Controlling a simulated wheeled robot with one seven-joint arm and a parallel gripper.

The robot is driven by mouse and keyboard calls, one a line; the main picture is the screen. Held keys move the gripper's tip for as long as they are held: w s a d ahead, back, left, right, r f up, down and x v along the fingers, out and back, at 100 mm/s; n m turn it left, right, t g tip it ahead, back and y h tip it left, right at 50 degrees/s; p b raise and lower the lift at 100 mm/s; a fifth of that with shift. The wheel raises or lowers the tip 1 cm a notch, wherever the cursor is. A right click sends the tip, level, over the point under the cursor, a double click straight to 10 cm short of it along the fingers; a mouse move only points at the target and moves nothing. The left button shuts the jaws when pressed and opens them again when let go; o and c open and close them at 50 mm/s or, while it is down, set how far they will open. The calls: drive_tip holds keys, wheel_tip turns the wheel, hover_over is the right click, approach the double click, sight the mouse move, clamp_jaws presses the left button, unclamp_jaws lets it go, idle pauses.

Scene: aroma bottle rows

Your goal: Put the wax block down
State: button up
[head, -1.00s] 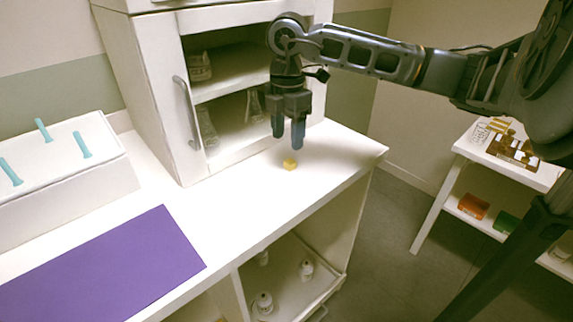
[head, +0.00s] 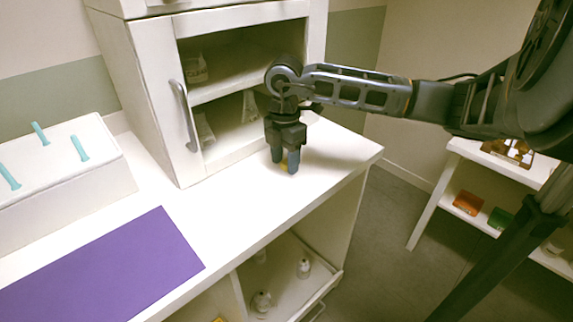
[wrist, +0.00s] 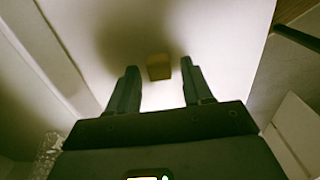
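The small yellow wax block (head: 284,160) rests on the white counter in front of the cabinet. In the head view it is mostly hidden by my fingers. In the wrist view the wax block (wrist: 158,66) lies near the fingertips, between their lines, with a gap on each side. My gripper (head: 285,166) points down over it with its fingers low, close to the counter. In the wrist view my gripper (wrist: 160,78) is open and holds nothing.
A white cabinet (head: 150,100) with glassware stands behind. A purple mat (head: 110,265) lies on the counter at left, beside a white box (head: 70,185) with teal pegs. Below is a shelf with white bottles (head: 262,302). The counter's edge is close at right.

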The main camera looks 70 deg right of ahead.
clamp_jaws()
drive_tip(key=shift+r, duration=0.1)
idle(0.3)
